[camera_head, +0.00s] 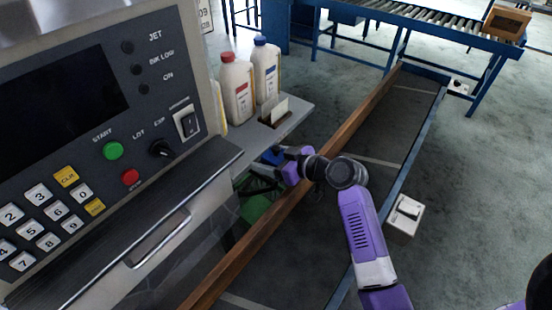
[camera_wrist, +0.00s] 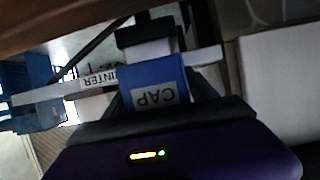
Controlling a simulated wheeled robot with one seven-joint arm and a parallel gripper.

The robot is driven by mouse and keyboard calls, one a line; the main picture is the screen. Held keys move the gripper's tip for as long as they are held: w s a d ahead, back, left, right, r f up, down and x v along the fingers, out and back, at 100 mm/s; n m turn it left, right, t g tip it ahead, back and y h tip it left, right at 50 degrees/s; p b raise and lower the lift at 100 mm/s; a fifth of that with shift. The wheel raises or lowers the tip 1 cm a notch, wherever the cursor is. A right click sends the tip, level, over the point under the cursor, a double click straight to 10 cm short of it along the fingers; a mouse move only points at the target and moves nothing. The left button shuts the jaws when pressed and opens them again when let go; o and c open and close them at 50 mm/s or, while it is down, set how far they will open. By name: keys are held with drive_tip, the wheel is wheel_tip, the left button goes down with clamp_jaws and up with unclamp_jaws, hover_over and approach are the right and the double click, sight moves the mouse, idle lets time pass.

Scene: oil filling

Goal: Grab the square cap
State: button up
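The blue cap (camera_wrist: 154,78), with a pale label reading CAP, is directly in front of my gripper in the middle of the wrist view. A black part and a grey-white part show just beyond it. In the head view, my gripper (camera_head: 290,165) reaches down between the machine's side and the brown rail, close to a small blue thing (camera_head: 272,156) that may be this cap. My gripper's fingers are not clearly distinguishable, so I cannot tell whether they touch or hold the cap.
A white labelled bar (camera_wrist: 65,92) passes left of the cap. A red-capped bottle (camera_head: 237,88) and a blue-capped bottle (camera_head: 265,68) stand on the grey shelf (camera_head: 290,112). The brown rail (camera_head: 262,237) runs under my arm. A green thing (camera_head: 256,207) lies below.

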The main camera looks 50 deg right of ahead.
drive_tip(key=c, duration=1)
